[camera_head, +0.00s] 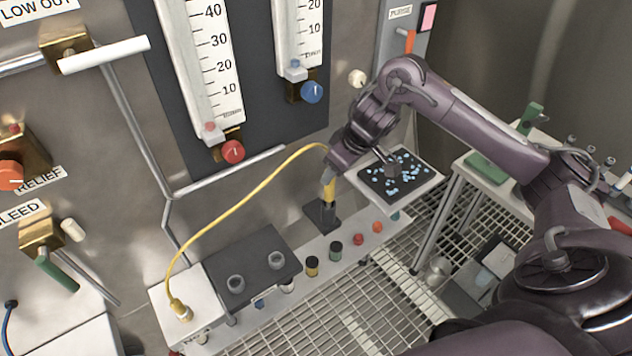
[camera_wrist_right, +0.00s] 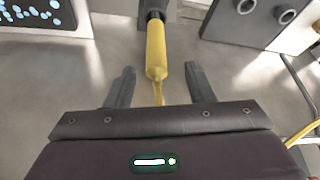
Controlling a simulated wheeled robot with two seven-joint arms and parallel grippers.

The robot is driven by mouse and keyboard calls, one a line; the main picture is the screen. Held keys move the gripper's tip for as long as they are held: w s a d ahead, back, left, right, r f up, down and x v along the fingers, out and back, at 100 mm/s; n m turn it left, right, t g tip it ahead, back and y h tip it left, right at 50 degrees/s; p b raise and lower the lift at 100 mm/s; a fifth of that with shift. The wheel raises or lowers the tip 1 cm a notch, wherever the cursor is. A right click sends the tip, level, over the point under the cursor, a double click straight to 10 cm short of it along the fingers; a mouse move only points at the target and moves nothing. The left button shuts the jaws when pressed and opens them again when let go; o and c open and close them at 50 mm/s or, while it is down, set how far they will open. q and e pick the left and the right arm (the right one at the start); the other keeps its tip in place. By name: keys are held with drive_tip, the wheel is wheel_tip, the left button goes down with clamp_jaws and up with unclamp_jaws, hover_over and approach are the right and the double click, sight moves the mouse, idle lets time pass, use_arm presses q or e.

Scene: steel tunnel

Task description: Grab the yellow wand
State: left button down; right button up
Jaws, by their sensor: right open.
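The yellow wand (camera_head: 329,188) stands in a black holder (camera_head: 318,215) on the white shelf, with a yellow cable (camera_head: 243,204) running from its top to a white box at the lower left. My right gripper (camera_head: 331,173) is at the wand's upper end in the head view and partly covers it. In the right wrist view the wand (camera_wrist_right: 156,50) lies between and just beyond the two open fingers (camera_wrist_right: 161,80), with visible space on both sides. The gripper holds nothing. My left gripper is not in view.
A tray with blue pieces (camera_head: 372,186) is close to the right gripper. A dark plate with two rings (camera_head: 246,252), several small jars and the white box (camera_head: 205,292) share the shelf. The panel with gauges and a red knob (camera_head: 232,151) rises behind.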

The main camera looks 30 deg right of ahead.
sight(329, 197)
drive_tip(key=x, duration=0.7)
drive_tip(key=shift+w+d+f, duration=0.2)
drive_tip(key=shift+f, duration=0.2)
clamp_jaws()
drive_tip(key=shift+r, duration=0.1)
